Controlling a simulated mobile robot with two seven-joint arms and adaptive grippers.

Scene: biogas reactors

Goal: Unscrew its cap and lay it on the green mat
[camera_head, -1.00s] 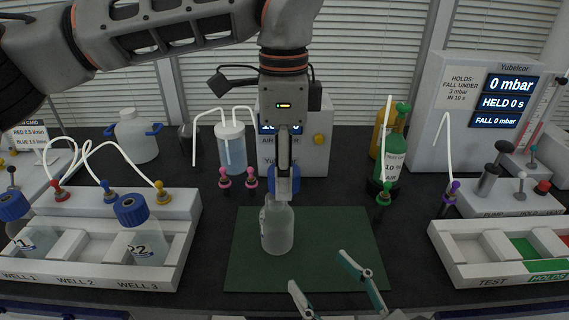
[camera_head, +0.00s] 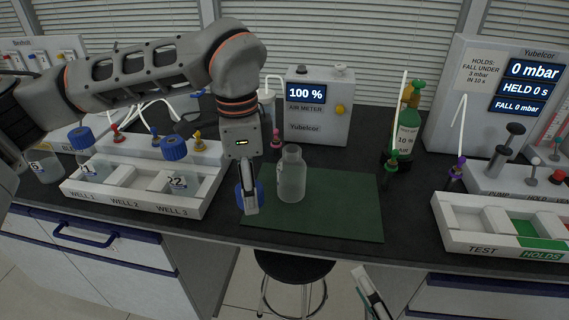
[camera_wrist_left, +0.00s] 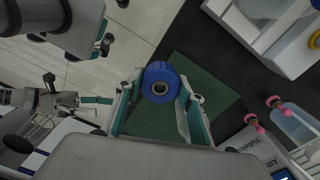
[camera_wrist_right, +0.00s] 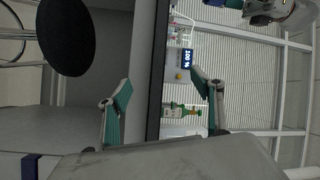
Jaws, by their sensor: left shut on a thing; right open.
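An uncapped, frosted clear bottle (camera_head: 292,176) stands upright on the green mat (camera_head: 335,208), near the mat's left part. My left gripper (camera_head: 249,200) is just left of the bottle, low over the mat's left edge, shut on a blue cap (camera_head: 258,193). The cap (camera_wrist_left: 160,86) shows between the fingers in the left wrist view, with the mat (camera_wrist_left: 205,92) behind it. Whether the cap touches the mat I cannot tell. My right gripper (camera_wrist_right: 160,95) is open and empty, and its finger shows at the bottom of the head view, in front of the bench.
A white well rack (camera_head: 140,188) with blue-capped bottles stands at left. The air meter (camera_head: 318,105) is behind the mat, and a green bottle (camera_head: 405,135) stands behind its right side. The test tray (camera_head: 470,225) is at right. A stool (camera_head: 295,268) stands before the bench. The mat's right half is clear.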

